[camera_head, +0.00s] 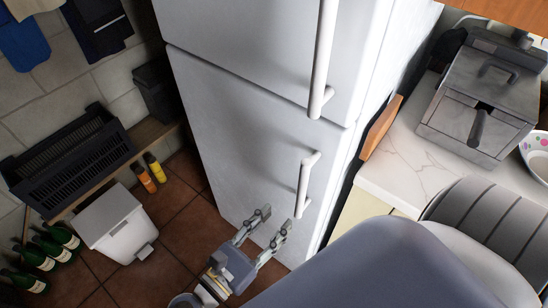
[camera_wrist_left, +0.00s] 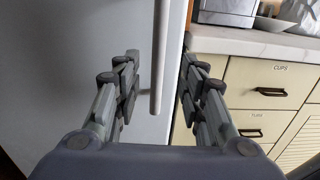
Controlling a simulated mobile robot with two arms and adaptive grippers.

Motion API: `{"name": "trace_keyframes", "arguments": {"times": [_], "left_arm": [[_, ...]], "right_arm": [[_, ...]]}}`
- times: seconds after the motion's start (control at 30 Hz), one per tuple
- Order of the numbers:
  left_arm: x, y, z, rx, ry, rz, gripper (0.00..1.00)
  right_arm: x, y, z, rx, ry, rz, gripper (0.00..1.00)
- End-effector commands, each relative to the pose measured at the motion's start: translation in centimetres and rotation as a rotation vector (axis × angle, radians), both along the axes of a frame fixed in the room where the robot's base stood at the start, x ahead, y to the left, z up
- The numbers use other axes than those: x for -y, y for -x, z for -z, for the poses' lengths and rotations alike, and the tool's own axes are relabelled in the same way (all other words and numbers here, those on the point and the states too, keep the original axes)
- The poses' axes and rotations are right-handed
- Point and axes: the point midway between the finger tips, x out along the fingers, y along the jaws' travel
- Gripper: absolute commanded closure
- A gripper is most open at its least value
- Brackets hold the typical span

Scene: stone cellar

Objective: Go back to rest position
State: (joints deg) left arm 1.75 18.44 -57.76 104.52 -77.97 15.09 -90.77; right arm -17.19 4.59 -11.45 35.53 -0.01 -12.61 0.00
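My left gripper (camera_head: 266,227) is open and empty in front of the white fridge (camera_head: 245,130), low by its lower door. In the left wrist view its two fingers (camera_wrist_left: 158,88) stand wide apart. The end of the fridge's lower handle (camera_wrist_left: 160,60) shows between and beyond them; I cannot tell how far off it is. In the head view this lower handle (camera_head: 305,185) is above and right of the fingers, apart from them. The fridge doors look shut. My right gripper is not in view.
A marble counter (camera_head: 400,160) with a grey metal appliance (camera_head: 485,95) and a bowl (camera_head: 538,155) is at the right. A white bin (camera_head: 110,222), green bottles (camera_head: 45,250), two small bottles (camera_head: 150,172) and a black crate (camera_head: 70,155) are at the left. Some tiled floor (camera_head: 185,220) is clear.

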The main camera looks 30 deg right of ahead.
Motion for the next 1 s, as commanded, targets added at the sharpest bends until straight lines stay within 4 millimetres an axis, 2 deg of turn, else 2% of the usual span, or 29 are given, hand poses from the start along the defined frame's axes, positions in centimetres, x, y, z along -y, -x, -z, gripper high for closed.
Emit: {"name": "trace_keyframes", "arguments": {"times": [0.33,0.47,0.57,0.63,0.73,0.87,1.0], "left_arm": [[-0.1,-0.3,0.3,-0.015,0.001,-0.008,0.62],[-1.3,-2.7,2.9,-0.183,0.020,-0.088,0.62],[-3.8,-6.0,7.3,-0.455,0.072,-0.227,0.62],[-6.5,-8.3,11.3,-0.683,0.133,-0.355,0.62],[-10.9,-10.4,17.4,-0.997,0.246,-0.552,0.62],[-17.2,-10.8,25.1,-1.362,0.432,-0.818,0.62],[-24.1,-8.2,33.0,-1.694,0.681,-1.117,0.62]], "right_arm": [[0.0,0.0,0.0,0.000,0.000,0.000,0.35],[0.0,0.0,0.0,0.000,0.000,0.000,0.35],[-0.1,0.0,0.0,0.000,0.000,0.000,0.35],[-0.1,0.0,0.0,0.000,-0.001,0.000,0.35],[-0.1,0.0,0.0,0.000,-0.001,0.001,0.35],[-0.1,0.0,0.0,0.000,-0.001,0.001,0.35],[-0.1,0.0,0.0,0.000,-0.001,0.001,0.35]]}}
